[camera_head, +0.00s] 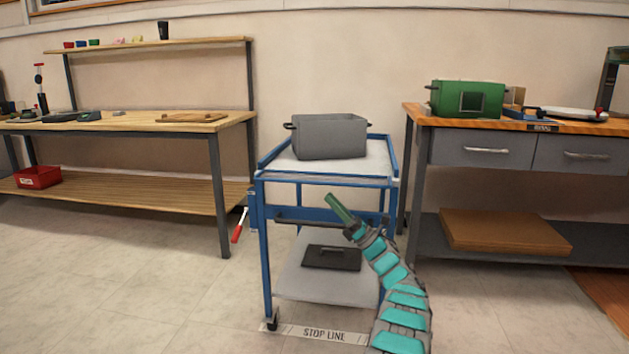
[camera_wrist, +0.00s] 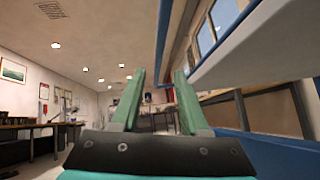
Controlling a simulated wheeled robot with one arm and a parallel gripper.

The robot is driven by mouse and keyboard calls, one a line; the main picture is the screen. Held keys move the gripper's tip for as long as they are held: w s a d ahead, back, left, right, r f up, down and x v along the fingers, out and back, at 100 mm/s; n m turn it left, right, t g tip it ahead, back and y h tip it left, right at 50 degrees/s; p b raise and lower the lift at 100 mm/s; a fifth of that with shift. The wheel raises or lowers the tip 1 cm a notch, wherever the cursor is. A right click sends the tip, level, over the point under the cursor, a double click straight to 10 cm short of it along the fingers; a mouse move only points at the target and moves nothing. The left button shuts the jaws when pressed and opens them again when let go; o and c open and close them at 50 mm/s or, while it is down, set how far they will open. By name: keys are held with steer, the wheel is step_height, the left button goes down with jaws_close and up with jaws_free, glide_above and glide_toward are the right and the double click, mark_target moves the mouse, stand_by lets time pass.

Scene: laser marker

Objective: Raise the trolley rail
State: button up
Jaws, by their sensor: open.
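The blue trolley (camera_head: 262,235) stands in the middle of the head view, with a pale top deck and a lower shelf. A dark horizontal bar (camera_head: 300,221), with blue frame just above it, lies across the front below the top deck; it looks like the rail in a low position, though I cannot be sure. My gripper (camera_head: 332,203) is in front of the trolley's right half, pointing up and left near the bar's right end; contact cannot be told. In the wrist view my gripper (camera_wrist: 160,75) has its two green fingers apart with nothing between them.
A grey bin (camera_head: 330,137) sits on the top deck and a black flat item (camera_head: 332,257) on the lower shelf. A red-handled lever (camera_head: 238,226) hangs at the left. Workbenches (camera_head: 225,120) (camera_head: 415,118) flank the trolley. The floor by the STOP LINE strip (camera_head: 320,333) is clear.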

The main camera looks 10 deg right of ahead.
mark_target(316, 183)
steer(key=x, duration=0.7)
steer(key=shift+a+r, duration=0.1)
steer(key=shift+r, duration=0.2)
steer(key=shift+c, duration=0.2)
jaws_close()
stand_by(0.9)
